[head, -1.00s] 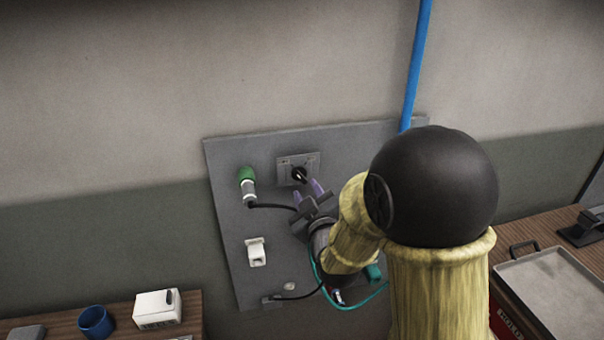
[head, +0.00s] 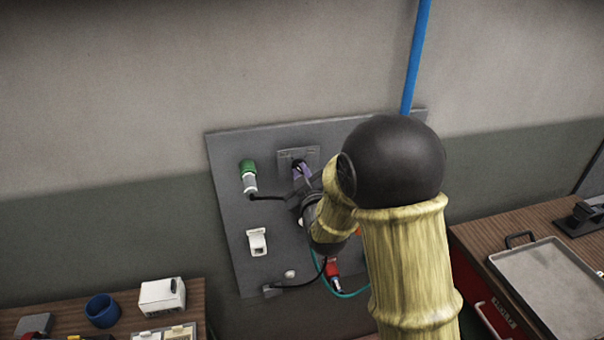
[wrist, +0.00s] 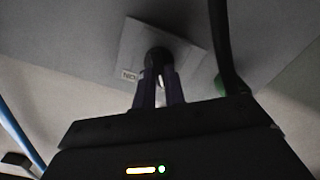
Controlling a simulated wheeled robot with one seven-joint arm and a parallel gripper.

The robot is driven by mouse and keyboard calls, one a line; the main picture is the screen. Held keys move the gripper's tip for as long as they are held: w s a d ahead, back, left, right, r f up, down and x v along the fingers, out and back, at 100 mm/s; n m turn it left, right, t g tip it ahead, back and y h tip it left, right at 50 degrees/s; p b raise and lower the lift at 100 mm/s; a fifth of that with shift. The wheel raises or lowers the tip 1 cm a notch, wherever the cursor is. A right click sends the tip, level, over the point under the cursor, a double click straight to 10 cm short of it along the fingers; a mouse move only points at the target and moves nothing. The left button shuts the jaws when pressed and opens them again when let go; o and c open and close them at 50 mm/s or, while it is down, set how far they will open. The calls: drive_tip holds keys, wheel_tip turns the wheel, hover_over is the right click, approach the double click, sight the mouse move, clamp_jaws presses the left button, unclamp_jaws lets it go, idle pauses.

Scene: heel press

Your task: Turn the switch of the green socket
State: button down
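The green socket (head: 248,167) is at the upper left of the grey wall panel, with a grey plug and black cable below it. Right of it is a grey switch plate (head: 285,156), partly behind my gripper (head: 302,173). In the wrist view the plate (wrist: 138,45) is pale and square, with a small label and a black switch knob (wrist: 158,57) at its middle. My gripper's purple fingers (wrist: 159,88) lie close together on the knob's handle, with a narrow gap between them. They look closed on it. A green edge (wrist: 221,85) shows at right, beside a dark cable.
A white fitting (head: 257,242) is low on the panel (head: 228,220). A red connector (head: 332,267) with a teal cable is below my wrist. A blue pipe (head: 415,60) runs up the wall. A blue cup (head: 102,311) and white box (head: 162,296) stand lower left; a tray (head: 550,285) lies right.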

drive_tip(key=shift+f+m+b, duration=0.1)
drive_tip(key=shift+m+b, duration=0.3)
drive_tip(key=shift+b, duration=0.3)
drive_tip(key=m+b, duration=0.2)
drive_tip(key=b, duration=0.2)
drive_tip(key=shift+f, duration=0.15)
drive_tip(key=shift+w+d+r+m+b, duration=0.1)
drive_tip(key=shift+m+b, duration=1.75)
drive_tip(key=shift+b, duration=0.25)
drive_tip(key=shift+d+r+m+b, duration=0.1)
drive_tip(key=shift+m+b, duration=1.7)
drive_tip(key=shift+b, duration=0.25)
drive_tip(key=shift+w+d+r+m+b, duration=0.1)
drive_tip(key=shift+m+b, duration=1.75)
drive_tip(key=shift+b, duration=0.25)
drive_tip(key=shift+r, duration=0.1)
drive_tip(key=c, duration=1.5)
unclamp_jaws()
drive_tip(key=shift+o, duration=0.2)
